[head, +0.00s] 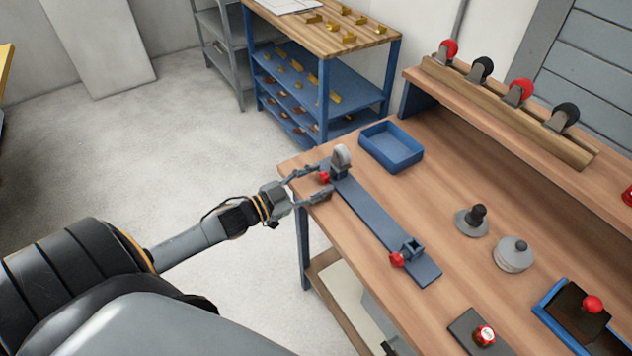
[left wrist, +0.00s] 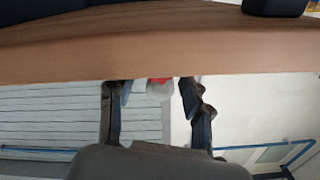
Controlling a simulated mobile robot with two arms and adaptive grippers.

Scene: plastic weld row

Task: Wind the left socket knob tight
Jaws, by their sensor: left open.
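The left socket (head: 338,173) stands at the far left end of a dark blue-grey rail on the workbench and holds an upright piece with a grey wheel (head: 341,156). Its red knob (head: 323,177) faces the bench's left edge. My left gripper (head: 327,176) is open, with one finger on each side of the red knob; I cannot tell whether they touch it. In the left wrist view, a bit of red knob (left wrist: 160,80) shows between the spread fingers (left wrist: 152,92), mostly hidden. The right socket (head: 411,247) on the rail is empty, with its own red knob (head: 397,260).
A blue tray (head: 391,148) stands behind the left socket. Several red and black casters (head: 518,92) stand on the raised shelf. A black knob on a disc (head: 473,220), a grey round weight (head: 514,254) and a red button (head: 485,335) are to the right.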

